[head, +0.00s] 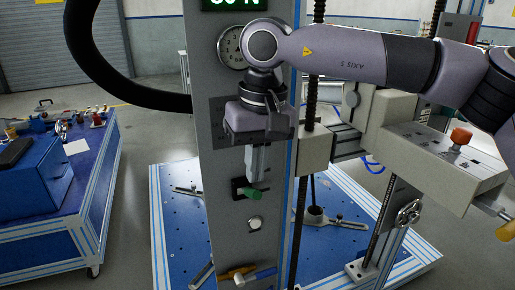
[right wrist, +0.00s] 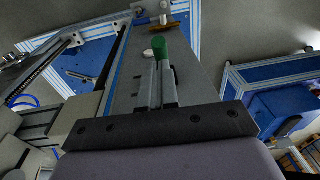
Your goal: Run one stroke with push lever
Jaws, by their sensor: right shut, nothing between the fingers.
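The push lever appears to be the green-tipped handle (head: 252,192) on the front of the grey column (head: 215,215). Its green end (right wrist: 159,46) also shows in the right wrist view, just beyond my fingertips. My right gripper (head: 257,178) points down in front of the column, its fingers together and empty. The fingertips are just above the lever in the head view. In the right wrist view the closed fingers (right wrist: 164,72) line up with the green end; I cannot tell whether they touch it. My left gripper is not in view.
A round dial (head: 232,47) and a partly cropped green display (head: 235,4) are on the column. A pale button (head: 255,223) sits below the lever. A blue workbench (head: 88,190) is at left.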

